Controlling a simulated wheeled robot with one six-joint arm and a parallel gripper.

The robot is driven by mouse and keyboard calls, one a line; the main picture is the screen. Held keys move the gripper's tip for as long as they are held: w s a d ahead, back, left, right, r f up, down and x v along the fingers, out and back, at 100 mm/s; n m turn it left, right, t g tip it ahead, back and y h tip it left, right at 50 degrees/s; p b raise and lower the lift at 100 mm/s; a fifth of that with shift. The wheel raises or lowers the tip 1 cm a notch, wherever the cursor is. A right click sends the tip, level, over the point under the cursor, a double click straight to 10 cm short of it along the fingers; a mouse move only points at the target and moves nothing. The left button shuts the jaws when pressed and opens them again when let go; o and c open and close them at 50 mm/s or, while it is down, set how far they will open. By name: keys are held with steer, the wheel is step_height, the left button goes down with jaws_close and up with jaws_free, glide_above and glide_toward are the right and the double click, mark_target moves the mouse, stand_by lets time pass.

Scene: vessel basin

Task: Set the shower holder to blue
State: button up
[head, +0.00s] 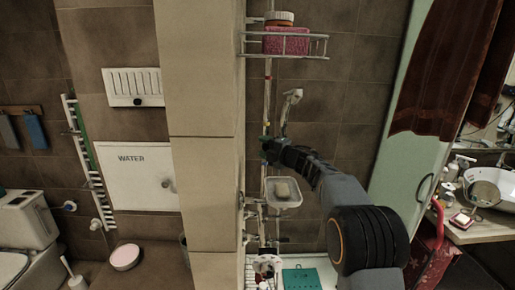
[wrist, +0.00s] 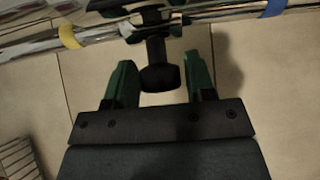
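The shower holder's dark knob (wrist: 158,78) points toward me in the wrist view, on a chrome rail (wrist: 215,16). A yellow band (wrist: 70,36) is on the rail left of the holder, and a blue band (wrist: 273,8) is to its right. The holder sits between the two bands. My gripper (wrist: 160,68) is open, with one green finger on each side of the knob and a visible gap to each. In the head view my gripper (head: 268,148) is at the rail, below the shower head (head: 292,97), and hides the holder.
A wire shelf (head: 318,46) with a pink item is above, and a soap dish (head: 284,203) with soap is close below my gripper. A tiled pillar (head: 205,150) stands left. A pale green panel (head: 405,140) and a washbasin (head: 490,185) are right.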

steer(key=shift+d, duration=0.25)
jaws_close()
step_height(320, 180, down, 12)
steer(key=b, duration=0.9)
steer(key=shift+d, duration=0.1)
